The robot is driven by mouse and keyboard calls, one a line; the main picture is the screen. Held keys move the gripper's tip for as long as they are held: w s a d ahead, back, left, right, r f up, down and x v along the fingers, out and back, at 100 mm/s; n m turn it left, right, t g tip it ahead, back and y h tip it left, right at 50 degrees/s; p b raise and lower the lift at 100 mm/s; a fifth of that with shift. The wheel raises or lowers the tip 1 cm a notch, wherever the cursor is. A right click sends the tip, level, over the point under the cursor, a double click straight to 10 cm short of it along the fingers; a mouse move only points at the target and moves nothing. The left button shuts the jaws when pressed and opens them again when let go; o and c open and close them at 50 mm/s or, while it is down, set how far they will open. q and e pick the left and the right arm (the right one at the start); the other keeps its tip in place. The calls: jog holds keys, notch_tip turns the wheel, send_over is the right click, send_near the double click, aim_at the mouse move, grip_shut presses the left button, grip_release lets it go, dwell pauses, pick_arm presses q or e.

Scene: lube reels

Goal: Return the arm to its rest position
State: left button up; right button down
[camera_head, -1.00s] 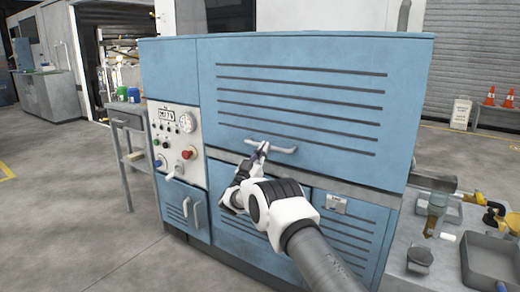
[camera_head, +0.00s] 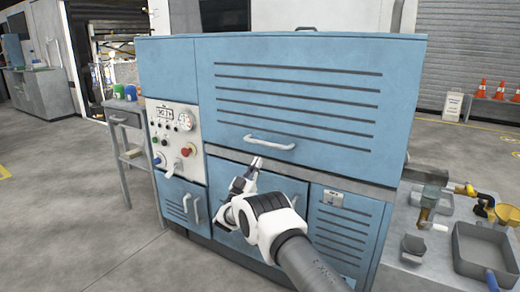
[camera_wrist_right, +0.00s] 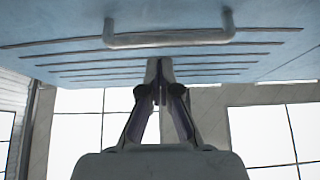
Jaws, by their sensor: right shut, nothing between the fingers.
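My right gripper (camera_head: 254,168) is shut and empty in front of the blue cabinet (camera_head: 300,52). It is below the cabinet's long white handle (camera_head: 270,143) and apart from it. In the right wrist view the closed fingers (camera_wrist_right: 160,80) point toward the blue panel, with the handle (camera_wrist_right: 168,38) beyond their tips. The big upper panel with dark slots is shut. My right arm reaches in from the bottom of the head view. My left gripper is not in view.
A control panel (camera_head: 174,135) with knobs and a gauge is on the cabinet's left part. A grey side table (camera_head: 132,135) with small cans stands at left. At right, a grey bench (camera_head: 420,275) holds a tray (camera_head: 488,252) and yellow parts. Open floor lies at left.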

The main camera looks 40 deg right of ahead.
jog(key=shift+a+f, duration=0.3)
jog(key=shift+f, duration=0.4)
jog(key=shift+a+f, duration=0.3)
jog(key=shift+f, duration=0.4)
